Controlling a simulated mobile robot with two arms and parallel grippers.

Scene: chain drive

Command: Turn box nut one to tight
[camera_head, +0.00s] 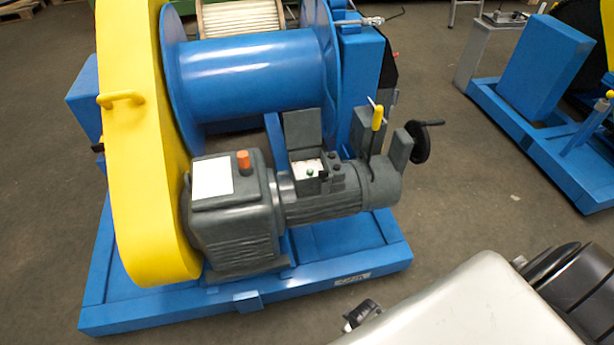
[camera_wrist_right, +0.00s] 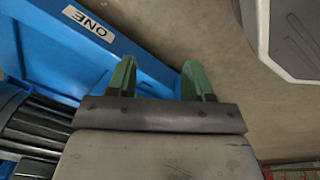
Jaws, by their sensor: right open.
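The winch has a yellow chain guard (camera_head: 146,170), a grey gearbox (camera_head: 232,225) and a grey motor (camera_head: 325,200) on a blue base frame (camera_head: 165,318). A small label (camera_head: 353,278) sits on the frame's front right. In the right wrist view a blue beam carries a label reading ONE (camera_wrist_right: 89,23), shown upside down. My right gripper (camera_wrist_right: 158,68) has two green fingers spread apart, with nothing between them. Its fingers appear beside or over the blue beam; I cannot tell whether they touch it. I cannot make out a box nut in either view. My left gripper is out of view.
A blue drum (camera_head: 250,75) stands behind the motor, with a black handwheel (camera_head: 418,141) and yellow-handled lever (camera_head: 377,118) at its right. Another blue machine (camera_head: 545,70) stands at the upper right. Brown floor (camera_head: 465,195) between them is clear.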

